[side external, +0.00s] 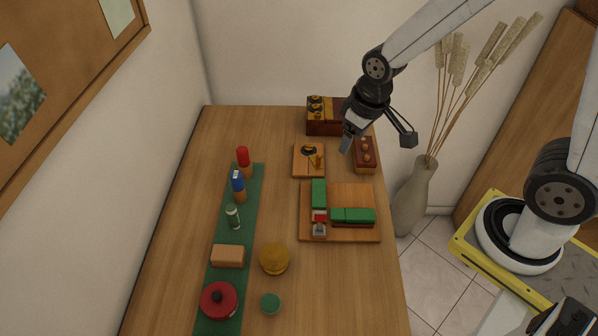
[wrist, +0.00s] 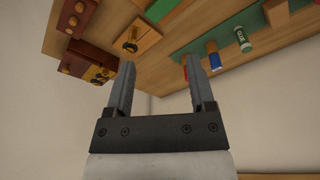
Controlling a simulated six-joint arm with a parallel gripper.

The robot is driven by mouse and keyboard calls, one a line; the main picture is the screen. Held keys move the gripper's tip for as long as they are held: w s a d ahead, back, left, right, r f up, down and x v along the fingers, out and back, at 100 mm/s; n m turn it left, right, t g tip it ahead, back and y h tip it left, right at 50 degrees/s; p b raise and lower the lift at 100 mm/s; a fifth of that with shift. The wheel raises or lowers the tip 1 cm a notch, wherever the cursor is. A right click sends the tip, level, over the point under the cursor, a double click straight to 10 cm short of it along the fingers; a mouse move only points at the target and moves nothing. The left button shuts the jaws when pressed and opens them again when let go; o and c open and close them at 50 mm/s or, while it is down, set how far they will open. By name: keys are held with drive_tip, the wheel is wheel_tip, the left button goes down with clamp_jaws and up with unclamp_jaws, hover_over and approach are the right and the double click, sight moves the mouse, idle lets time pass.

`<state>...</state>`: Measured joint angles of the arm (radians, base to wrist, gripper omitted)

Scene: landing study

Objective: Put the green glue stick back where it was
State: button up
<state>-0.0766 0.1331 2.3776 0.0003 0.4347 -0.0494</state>
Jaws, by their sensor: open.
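The green glue stick (side external: 233,216), a small white and green tube, is on the green mat strip (side external: 229,238), between a blue-topped stick and a beige block. It also shows in the wrist view at the upper right (wrist: 243,39), with lettering on its side. My gripper (side external: 346,141) is high above the far right part of the table, well away from the glue stick. In the wrist view its two fingers (wrist: 161,82) stand apart with nothing between them.
A red-topped stick (side external: 243,158) and a blue-topped stick (side external: 238,186) share the mat with a beige block (side external: 228,256) and a red pot (side external: 218,300). A wooden board (side external: 353,196) carries green blocks. A yellow round thing (side external: 275,259) and a green disc (side external: 270,303) are beside the mat.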

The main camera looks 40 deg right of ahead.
drive_tip(key=shift+m, duration=0.7)
drive_tip(key=s, duration=0.1)
drive_tip(key=s+d, duration=0.1)
drive_tip(key=s, duration=0.1)
drive_tip(key=s+d, duration=0.1)
drive_tip(key=s, duration=0.1)
drive_tip(key=shift+d+f, duration=0.15)
drive_tip(key=shift+d, duration=0.1)
